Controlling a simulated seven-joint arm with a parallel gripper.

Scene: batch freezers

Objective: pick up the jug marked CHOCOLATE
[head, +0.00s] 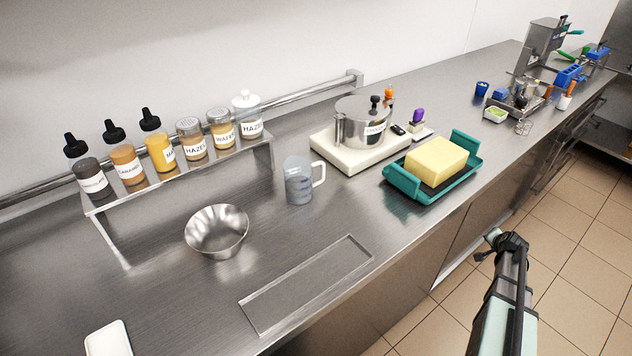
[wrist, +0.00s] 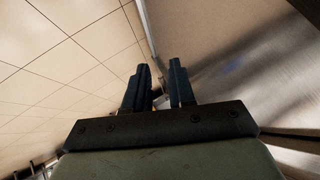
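My gripper (head: 491,238) is beyond the counter's front edge, over the tiled floor, well apart from the jug. In the wrist view my gripper (wrist: 160,85) has its two dark fingers a little apart, with nothing between them. The jug does not show in the wrist view.
A clear measuring jug (head: 298,184) and a steel bowl (head: 216,232) stand left of the white base (head: 342,158). A teal tray (head: 404,184) with a yellow block (head: 436,160) is at its right. Bottles and jars line a raised shelf (head: 185,172). The counter's front is mostly clear.

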